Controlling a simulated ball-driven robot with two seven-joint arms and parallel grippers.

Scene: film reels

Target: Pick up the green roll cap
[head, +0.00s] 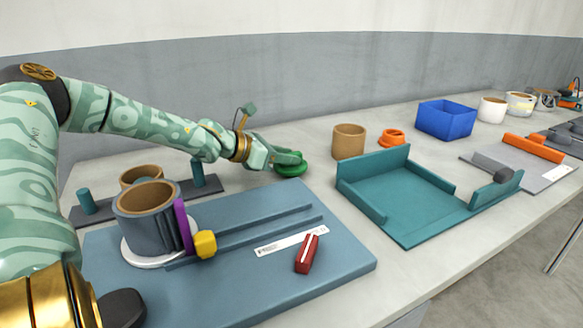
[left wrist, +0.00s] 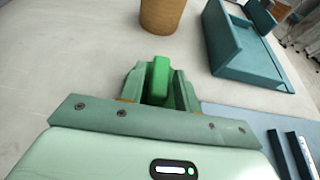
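The green roll cap (head: 291,170) sits on the light table, behind the blue-grey board, a low round disc with a raised grip. In the left wrist view its upright grip (left wrist: 160,76) stands between the fingers of my left gripper (left wrist: 160,88). In the head view my left gripper (head: 285,158) reaches in from the left and partly covers the cap. The fingers are close on both sides of the grip; whether they press on it I cannot tell. My right gripper is not in view.
A brown roll (head: 348,141) and an orange cap (head: 392,137) stand right of the green cap. A teal tray (head: 406,212) lies further right. The blue-grey board (head: 225,293) in front carries a ringed roll (head: 150,217) and a red block (head: 307,254). A blue bin (head: 446,120) stands behind.

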